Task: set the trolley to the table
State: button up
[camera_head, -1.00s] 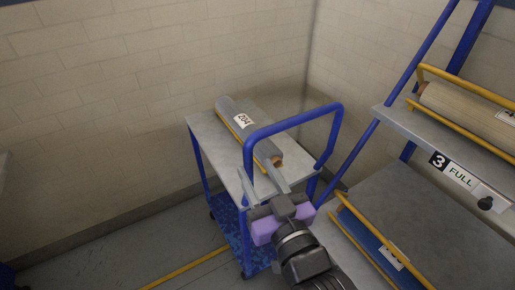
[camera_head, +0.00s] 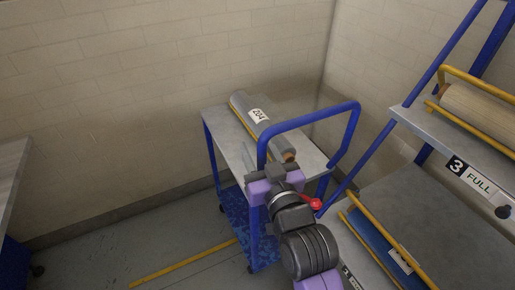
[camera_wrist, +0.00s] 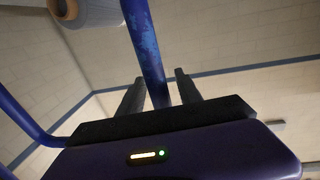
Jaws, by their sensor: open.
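The trolley has a grey top (camera_head: 222,126), blue legs and a blue looped push handle (camera_head: 310,118). It stands by the back wall, near the corner. A grey roll (camera_head: 250,112) labelled 204 lies on its top. My gripper (camera_head: 273,170) is at the near left post of the handle, with its fingers partly hidden in the head view. In the wrist view, a blue handle bar (camera_wrist: 145,50) runs between the two open fingers (camera_wrist: 160,92); contact cannot be told. A grey-topped table (camera_head: 12,165) shows partly at the left edge.
A blue rack with grey shelves (camera_head: 410,205) stands close on the right, marked 3 FULL (camera_head: 470,174), with rolls in yellow cradles. A yellow floor line (camera_head: 185,262) runs left of the trolley. The floor between table and trolley is clear.

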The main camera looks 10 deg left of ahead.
grip_shut()
dwell(1.4)
